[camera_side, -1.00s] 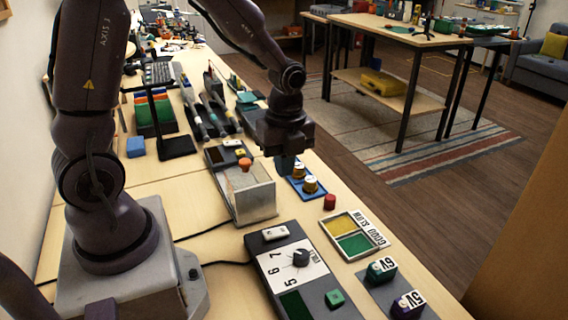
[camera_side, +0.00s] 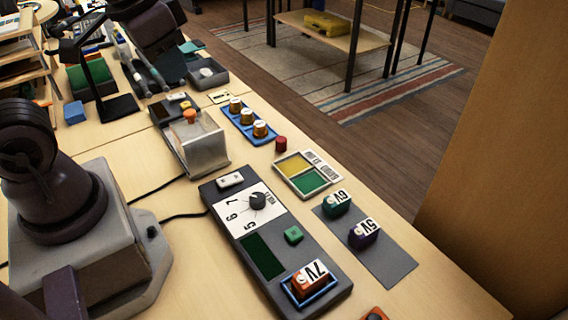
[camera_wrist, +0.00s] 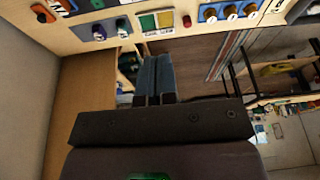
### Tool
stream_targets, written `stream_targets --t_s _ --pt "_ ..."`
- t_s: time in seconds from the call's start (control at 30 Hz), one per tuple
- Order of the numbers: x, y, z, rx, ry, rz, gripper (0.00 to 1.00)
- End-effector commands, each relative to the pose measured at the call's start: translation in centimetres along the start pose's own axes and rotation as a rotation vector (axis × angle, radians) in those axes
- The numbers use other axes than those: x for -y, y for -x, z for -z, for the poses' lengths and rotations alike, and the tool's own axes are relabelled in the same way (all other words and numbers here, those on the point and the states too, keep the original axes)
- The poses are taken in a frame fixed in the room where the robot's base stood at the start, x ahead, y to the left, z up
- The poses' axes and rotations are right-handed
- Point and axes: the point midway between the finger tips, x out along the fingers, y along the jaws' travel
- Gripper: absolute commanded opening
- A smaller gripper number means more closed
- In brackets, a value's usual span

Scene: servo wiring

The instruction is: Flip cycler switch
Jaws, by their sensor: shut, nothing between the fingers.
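A dark panel box (camera_side: 262,240) stands at the front of the bench in the side view. It carries a white rocker switch (camera_side: 230,180), a black dial (camera_side: 258,200) on a numbered white plate, a green button (camera_side: 293,234) and a dark green window. An orange 7V block (camera_side: 309,279) sits in its blue-rimmed tray. Behind it, a smaller dark unit has another small white switch (camera_side: 176,96). No readable label names the cycler. My gripper (camera_wrist: 154,58) shows in the wrist view with its blue-grey fingers together and empty, apart from the bench items.

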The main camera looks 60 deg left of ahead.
Motion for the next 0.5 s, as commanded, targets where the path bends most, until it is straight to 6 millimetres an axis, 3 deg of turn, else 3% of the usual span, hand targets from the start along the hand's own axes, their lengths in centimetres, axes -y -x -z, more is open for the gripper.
stream_targets --t_s 0.1,0.3,0.5 --pt "-0.6 2.2 -0.6 -0.105 0.002 -0.02 0.0" --pt "-0.9 3.8 -0.8 -0.19 -0.019 -0.033 0.0" --pt "-0.4 1.0 -0.4 -0.047 0.005 -0.011 0.0"
